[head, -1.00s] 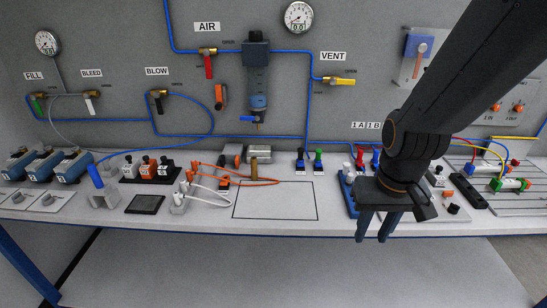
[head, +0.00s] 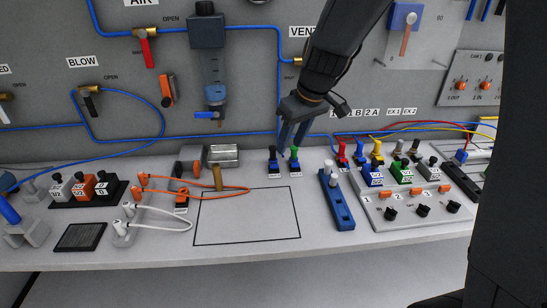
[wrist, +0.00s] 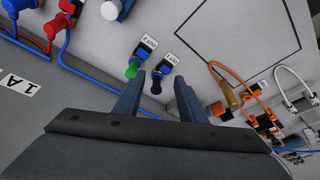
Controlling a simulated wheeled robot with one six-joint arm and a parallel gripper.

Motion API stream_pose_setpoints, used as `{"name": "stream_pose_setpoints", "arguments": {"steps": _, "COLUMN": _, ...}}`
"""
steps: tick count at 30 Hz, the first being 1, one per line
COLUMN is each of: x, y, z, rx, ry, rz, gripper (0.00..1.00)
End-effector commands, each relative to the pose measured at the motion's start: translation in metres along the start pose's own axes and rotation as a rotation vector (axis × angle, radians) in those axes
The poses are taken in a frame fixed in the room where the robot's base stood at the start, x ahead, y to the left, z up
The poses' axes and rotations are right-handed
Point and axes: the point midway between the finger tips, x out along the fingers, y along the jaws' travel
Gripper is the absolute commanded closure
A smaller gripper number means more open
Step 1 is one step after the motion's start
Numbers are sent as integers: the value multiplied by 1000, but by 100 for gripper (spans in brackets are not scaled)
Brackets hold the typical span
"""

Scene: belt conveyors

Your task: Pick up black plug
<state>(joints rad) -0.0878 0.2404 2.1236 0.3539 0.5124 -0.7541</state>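A black plug (head: 272,154) stands upright in a small blue base on the table, close to the back panel. It also shows in the wrist view (wrist: 157,86), between my fingertips in the picture. A green plug (head: 294,154) stands just to its right; in the wrist view the green plug (wrist: 132,70) is by the left fingertip. My gripper (head: 289,146) points down over this pair. In the wrist view my gripper (wrist: 158,88) is open with nothing held. I cannot tell whether a finger touches either plug.
A blue holder with a white-topped piece (head: 338,205) and a grey board of coloured plugs (head: 400,212) stand to the right. A brass piece (head: 217,178) and orange cables lie left. A black-outlined square (head: 245,218) on the table is clear. Blue tubing (head: 245,135) runs along the panel.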

Motion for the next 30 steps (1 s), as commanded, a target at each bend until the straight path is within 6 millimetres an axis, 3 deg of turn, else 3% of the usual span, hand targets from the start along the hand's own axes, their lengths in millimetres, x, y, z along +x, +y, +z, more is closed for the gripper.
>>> {"name": "stream_pose_setpoints", "arguments": {"steps": 1, "x": 7, "y": 1, "z": -17, "rx": -43, "ry": 19, "rz": -9, "gripper": 63}}
{"name": "stream_pose_setpoints", "arguments": {"steps": 3, "x": 9, "y": 0, "z": -33, "rx": -89, "ry": 40, "rz": -17, "gripper": 63}}
{"name": "stream_pose_setpoints", "arguments": {"steps": 6, "x": 14, "y": 0, "z": -44, "rx": -119, "ry": 53, "rz": -23, "gripper": 63}}
{"name": "stream_pose_setpoints", "arguments": {"steps": 30, "x": 86, "y": 5, "z": -46, "rx": -118, "ry": 55, "rz": -20, "gripper": 63}}
